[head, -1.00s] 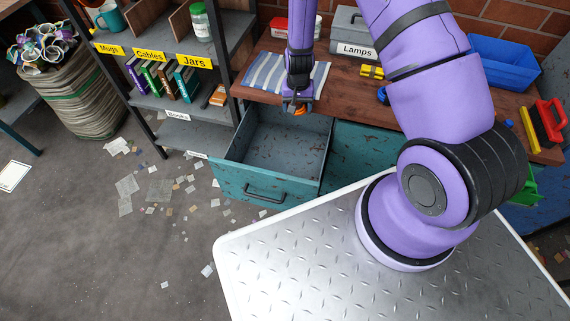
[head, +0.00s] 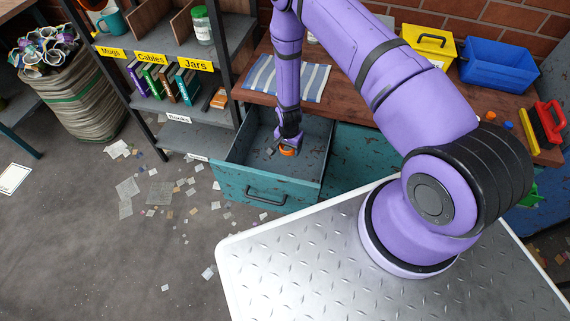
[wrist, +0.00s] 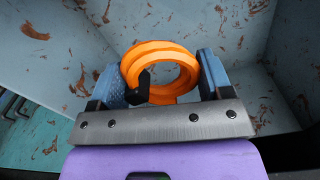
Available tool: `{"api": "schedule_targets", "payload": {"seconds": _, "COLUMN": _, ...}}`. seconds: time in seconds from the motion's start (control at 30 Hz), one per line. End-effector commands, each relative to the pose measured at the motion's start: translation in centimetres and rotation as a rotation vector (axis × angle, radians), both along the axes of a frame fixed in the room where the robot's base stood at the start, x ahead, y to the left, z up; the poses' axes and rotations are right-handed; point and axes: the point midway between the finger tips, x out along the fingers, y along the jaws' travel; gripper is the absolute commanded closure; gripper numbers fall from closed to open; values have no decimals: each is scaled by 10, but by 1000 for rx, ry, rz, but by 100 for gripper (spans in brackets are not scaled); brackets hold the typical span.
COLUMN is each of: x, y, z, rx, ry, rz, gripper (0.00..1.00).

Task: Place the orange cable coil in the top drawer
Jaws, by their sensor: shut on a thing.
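The orange cable coil (wrist: 160,60) is between the two fingers of my gripper (wrist: 160,85) in the wrist view, with a black tie on its front. My gripper is shut on it. In the head view my gripper (head: 287,148) is inside the open top drawer (head: 250,148), and the coil (head: 288,152) shows as a small orange patch at the fingertips. The drawer's grey inside walls and floor surround the coil in the wrist view. I cannot tell whether the coil touches the drawer floor. The drawer looks empty otherwise.
The wooden bench top (head: 348,87) lies behind and above the drawer, with a striped cloth (head: 262,75), a yellow box (head: 428,42) and a blue bin (head: 495,62). A labelled shelf (head: 200,135) with books stands to the left. The drawer's front (head: 235,187) and side walls stand close around my gripper.

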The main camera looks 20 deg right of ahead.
Motion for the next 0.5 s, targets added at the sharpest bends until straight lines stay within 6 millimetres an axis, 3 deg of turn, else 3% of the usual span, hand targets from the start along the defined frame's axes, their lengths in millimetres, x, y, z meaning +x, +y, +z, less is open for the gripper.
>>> {"api": "schedule_targets", "payload": {"seconds": 0.13, "x": -7, "y": 10, "z": -36, "rx": 4, "ry": 2, "rz": -97, "gripper": 54}}
{"api": "schedule_targets", "payload": {"seconds": 0.5, "x": -14, "y": 18, "z": -83, "rx": 8, "ry": 1, "rz": -183, "gripper": 54}}
